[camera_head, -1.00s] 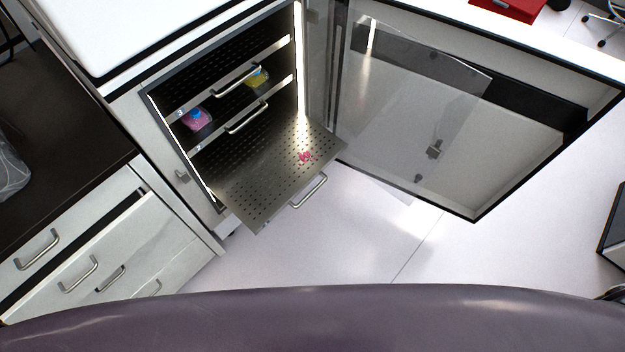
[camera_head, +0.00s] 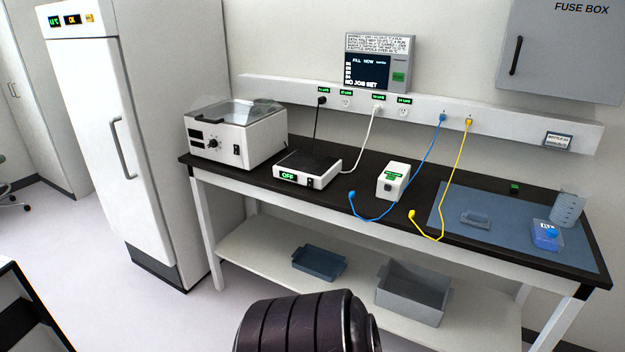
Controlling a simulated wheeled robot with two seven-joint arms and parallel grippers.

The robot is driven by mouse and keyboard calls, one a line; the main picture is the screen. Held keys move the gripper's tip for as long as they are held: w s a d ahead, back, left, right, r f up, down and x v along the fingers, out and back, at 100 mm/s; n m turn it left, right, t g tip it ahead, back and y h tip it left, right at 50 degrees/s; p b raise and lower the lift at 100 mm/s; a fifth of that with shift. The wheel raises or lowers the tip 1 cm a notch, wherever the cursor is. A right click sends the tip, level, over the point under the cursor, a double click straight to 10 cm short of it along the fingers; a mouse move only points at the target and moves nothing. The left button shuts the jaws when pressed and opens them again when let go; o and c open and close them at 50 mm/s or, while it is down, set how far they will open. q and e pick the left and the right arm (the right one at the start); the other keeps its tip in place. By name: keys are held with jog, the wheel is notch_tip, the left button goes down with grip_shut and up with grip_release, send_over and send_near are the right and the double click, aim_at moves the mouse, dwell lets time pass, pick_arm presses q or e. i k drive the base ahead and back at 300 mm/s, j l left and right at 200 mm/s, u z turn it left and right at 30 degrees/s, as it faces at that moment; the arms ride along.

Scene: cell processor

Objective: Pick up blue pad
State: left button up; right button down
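A flat blue pad (camera_head: 515,212) lies on the right end of the dark bench top (camera_head: 345,215). A small grey-blue block-like item (camera_head: 475,219) sits on its left half. A clear graduated beaker (camera_head: 567,210) and a low container with blue contents and a blue cap (camera_head: 545,238) stand on its right side. A yellow cable's plug end (camera_head: 412,214) lies by its left edge. Neither of my grippers is in view.
On the bench stand a lidded machine (camera_head: 238,135), a flat device reading OFF (camera_head: 308,167) and a white box (camera_head: 393,181). The lower shelf holds a blue tray (camera_head: 319,263) and a grey bin (camera_head: 412,292). A tall white fridge (camera_head: 135,140) stands left. Floor between is clear.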

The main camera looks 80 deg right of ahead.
aim_at(473, 219)
jog(key=z, duration=3.8)
jog(key=u, duration=4.05)
jog(key=z, duration=4.05)
